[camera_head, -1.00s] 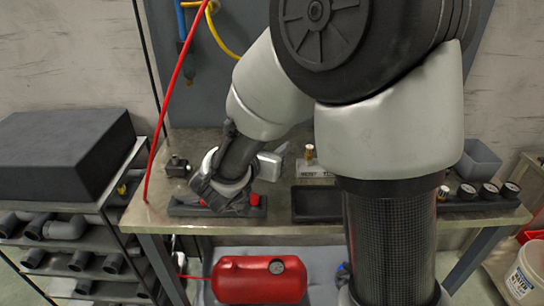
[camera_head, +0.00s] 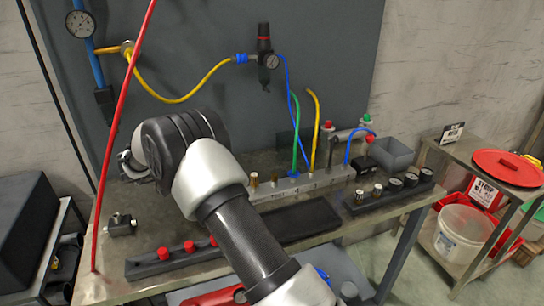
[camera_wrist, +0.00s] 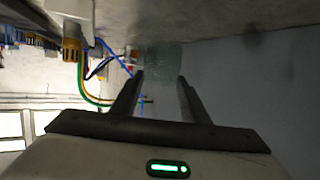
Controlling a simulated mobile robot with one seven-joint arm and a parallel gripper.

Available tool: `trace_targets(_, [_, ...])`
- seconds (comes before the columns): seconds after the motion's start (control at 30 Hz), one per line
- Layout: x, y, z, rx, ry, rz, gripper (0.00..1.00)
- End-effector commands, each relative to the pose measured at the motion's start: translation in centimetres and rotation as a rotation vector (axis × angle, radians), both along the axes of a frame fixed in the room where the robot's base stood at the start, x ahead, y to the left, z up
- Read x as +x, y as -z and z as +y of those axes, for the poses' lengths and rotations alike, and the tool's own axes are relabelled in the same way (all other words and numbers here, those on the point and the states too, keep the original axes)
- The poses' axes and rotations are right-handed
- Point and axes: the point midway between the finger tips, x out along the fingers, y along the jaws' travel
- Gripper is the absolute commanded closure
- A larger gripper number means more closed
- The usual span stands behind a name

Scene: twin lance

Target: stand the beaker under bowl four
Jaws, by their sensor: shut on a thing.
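My gripper (camera_wrist: 160,79) shows in the wrist view with its two dark fingers apart around a faint, pale green, see-through thing (camera_wrist: 160,57), which looks like the beaker. Its outline is too blurred to tell its shape or tilt. In the head view my arm reaches over the left half of the bench, and my gripper is mostly hidden behind the wrist near the back panel. I cannot make out bowl four in either view.

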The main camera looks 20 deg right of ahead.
Motion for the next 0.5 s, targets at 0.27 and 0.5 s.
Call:
trace_targets(0.27, [1.3,0.9,-2.1,-0.001,0.039,0.003,0.84])
trace_targets(0.5, [3.8,0.9,-8.1,-0.001,0.037,0.002,0.84])
